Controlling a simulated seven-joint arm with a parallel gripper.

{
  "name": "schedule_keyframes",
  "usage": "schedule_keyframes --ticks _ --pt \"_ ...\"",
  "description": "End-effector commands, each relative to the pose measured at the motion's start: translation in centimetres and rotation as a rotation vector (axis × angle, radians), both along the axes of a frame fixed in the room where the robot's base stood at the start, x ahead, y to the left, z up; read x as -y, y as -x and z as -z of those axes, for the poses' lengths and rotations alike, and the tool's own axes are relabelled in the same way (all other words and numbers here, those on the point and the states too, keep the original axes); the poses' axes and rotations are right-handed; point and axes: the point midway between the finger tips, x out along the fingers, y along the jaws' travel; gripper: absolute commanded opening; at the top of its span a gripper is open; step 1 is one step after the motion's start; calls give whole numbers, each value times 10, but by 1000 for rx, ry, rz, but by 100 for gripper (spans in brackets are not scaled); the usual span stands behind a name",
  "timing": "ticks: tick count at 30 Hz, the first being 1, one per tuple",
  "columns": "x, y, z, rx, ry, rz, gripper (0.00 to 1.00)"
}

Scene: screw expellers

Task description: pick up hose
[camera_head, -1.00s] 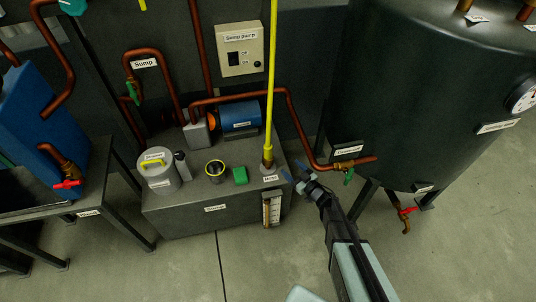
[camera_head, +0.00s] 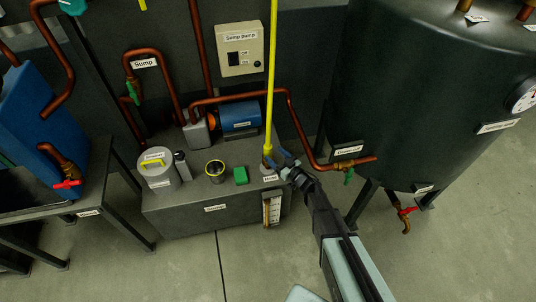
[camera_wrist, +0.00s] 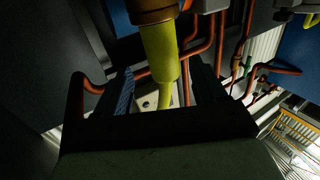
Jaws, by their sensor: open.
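The yellow hose (camera_head: 270,85) rises upright from a brass fitting on the right end of the grey sump box and runs out of the top of the picture. My gripper (camera_head: 277,158) is at the hose's lower end, beside the fitting, which it partly hides. In the wrist view the hose (camera_wrist: 160,52) with its brass collar (camera_wrist: 150,12) shows between my two open fingers (camera_wrist: 157,90). I cannot tell whether either finger touches it.
A copper pipe (camera_head: 298,125) runs close behind the hose. A large dark tank (camera_head: 420,100) stands at right.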

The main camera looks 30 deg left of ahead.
Motion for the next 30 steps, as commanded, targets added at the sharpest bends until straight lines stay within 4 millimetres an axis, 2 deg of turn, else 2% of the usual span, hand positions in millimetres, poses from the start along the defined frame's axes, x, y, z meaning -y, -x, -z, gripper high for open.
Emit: schedule_keyframes --ticks 5,10,15,22,30 --pt "-11 -2 4 0 0 -2 70" --pt "-32 -7 11 0 0 -2 70" --pt "-49 -12 10 1 0 -1 70" --pt "-50 -12 9 0 0 0 70" --pt "-50 -12 9 0 0 0 46"
